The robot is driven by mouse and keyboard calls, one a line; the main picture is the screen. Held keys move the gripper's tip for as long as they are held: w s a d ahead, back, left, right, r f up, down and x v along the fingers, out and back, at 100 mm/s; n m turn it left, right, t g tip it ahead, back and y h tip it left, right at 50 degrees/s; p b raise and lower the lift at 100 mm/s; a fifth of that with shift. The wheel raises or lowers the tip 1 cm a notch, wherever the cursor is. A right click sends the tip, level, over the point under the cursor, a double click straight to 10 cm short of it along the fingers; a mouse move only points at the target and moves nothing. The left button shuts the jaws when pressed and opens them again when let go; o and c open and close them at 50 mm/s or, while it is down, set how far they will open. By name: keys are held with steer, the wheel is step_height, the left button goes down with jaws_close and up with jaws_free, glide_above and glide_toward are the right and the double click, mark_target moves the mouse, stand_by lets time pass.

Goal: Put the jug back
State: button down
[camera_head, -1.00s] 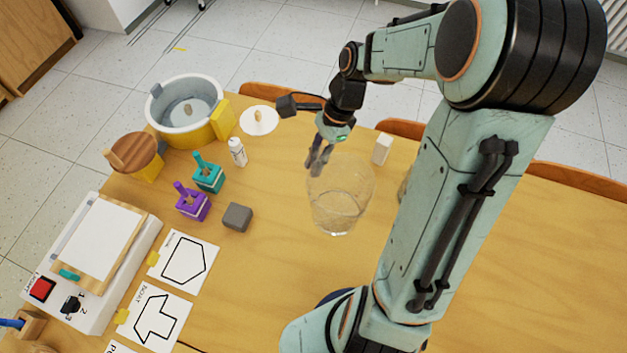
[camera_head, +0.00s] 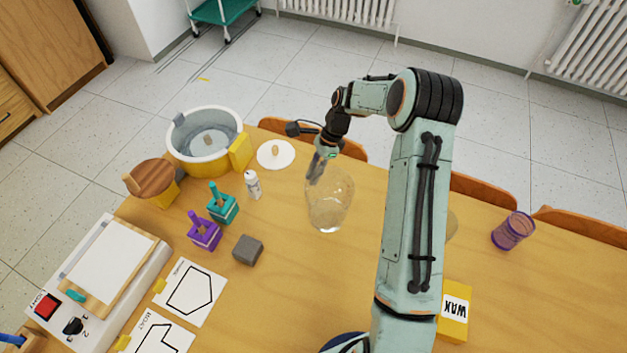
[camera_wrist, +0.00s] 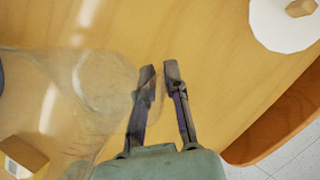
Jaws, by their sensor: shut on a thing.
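The jug (camera_head: 330,205) is a clear, see-through vessel near the middle of the table, in front of my upper arm's left side. My gripper (camera_head: 316,172) is at its upper left edge, shut on it. In the wrist view the jug (camera_wrist: 75,90) fills the left side, and its clear wall overlaps the left finger of my gripper (camera_wrist: 158,75). The part between the fingertips is hard to make out. I cannot tell whether the jug's base touches the table.
Left of the jug are a white bottle (camera_head: 253,185), a grey block (camera_head: 248,250), teal (camera_head: 222,208) and purple (camera_head: 204,236) tools. A white disc (camera_head: 276,154) and a large pot (camera_head: 206,142) stand behind. A yellow WAX box (camera_head: 454,310) and purple cup (camera_head: 513,231) are at right.

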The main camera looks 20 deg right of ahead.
steer(key=shift+f, duration=1.4)
steer(key=shift+f, duration=0.1)
steer(key=c, duration=1.2)
jaws_free()
steer(key=s+v, duration=0.1)
steer(key=v, duration=1)
steer(key=s+a+r+n+h, duration=0.2)
steer(key=s+a+r+n, duration=0.35)
steer(key=r, duration=0.25)
steer(key=s+a+r+n, duration=0.1)
steer(key=s+a+n, duration=0.1)
steer(key=s+n, duration=0.2)
steer(key=s+a+r+n+h, duration=0.1)
steer(key=s+a+n, duration=0.2)
steer(key=s, duration=0.7)
steer(key=s+a+n, duration=0.3)
steer(key=s+n, duration=0.3)
steer(key=s, duration=0.2)
steer(key=shift+s+a+r+t+h, duration=0.1)
steer(key=shift+a+r+t+h, duration=0.05)
steer(key=shift+r+t+h, duration=0.2)
